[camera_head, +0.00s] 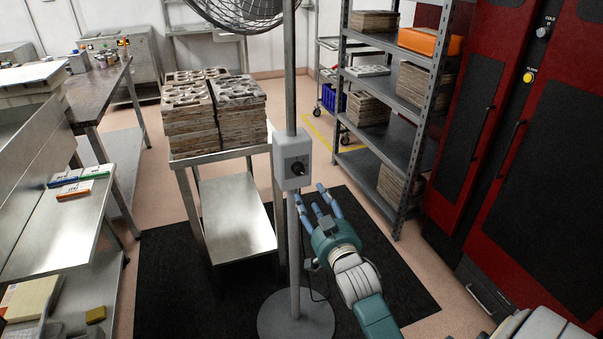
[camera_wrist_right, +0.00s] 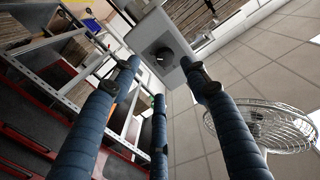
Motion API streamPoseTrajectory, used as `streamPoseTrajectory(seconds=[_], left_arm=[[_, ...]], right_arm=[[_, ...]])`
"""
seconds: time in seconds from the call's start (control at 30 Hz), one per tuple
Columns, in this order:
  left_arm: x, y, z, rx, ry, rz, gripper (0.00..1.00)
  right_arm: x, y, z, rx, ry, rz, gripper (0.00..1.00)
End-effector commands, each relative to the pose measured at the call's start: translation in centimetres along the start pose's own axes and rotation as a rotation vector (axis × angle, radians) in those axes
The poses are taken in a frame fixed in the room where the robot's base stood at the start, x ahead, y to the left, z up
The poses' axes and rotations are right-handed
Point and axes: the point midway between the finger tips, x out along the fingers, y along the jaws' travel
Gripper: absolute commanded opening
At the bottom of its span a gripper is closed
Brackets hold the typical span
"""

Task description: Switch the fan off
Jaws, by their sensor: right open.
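The fan (camera_head: 291,90) stands on a grey pole with a round base, its caged head at the top of the head view. A grey control box (camera_head: 292,160) with a black rotary knob (camera_head: 298,168) is fixed on the pole. My right gripper (camera_head: 322,200) is open and empty, just below and right of the box, with its fingers pointing up towards it. In the right wrist view the knob (camera_wrist_right: 164,56) shows beyond the fingertips, apart from them. The fan cage (camera_wrist_right: 262,126) is at the lower right there. My left gripper is not in view.
A steel cart (camera_head: 236,215) with stacked moulds (camera_head: 213,108) stands behind the pole. A grey shelf rack (camera_head: 385,115) and red cabinets (camera_head: 480,140) stand on the right. A steel bench (camera_head: 60,230) is on the left. A cable hangs beside the pole.

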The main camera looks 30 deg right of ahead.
Motion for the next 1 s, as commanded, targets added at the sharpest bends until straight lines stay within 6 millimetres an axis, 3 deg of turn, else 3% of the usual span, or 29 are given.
streamPoseTrajectory(seconds=[0.17, 0.6, 0.8, 1.0], left_arm=[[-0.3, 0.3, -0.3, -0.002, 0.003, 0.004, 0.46], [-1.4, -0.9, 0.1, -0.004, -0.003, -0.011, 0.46], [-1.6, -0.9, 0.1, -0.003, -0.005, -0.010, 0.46], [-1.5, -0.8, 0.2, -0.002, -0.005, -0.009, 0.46]], right_arm=[[1.2, -0.1, -1.6, 0.006, 0.025, 0.000, 0.46], [9.0, -0.1, -1.6, 0.005, 0.022, -0.001, 0.46], [10.6, -0.1, -1.5, 0.005, 0.021, -0.001, 0.46], [10.7, -0.1, -1.5, 0.005, 0.021, -0.001, 0.46]])
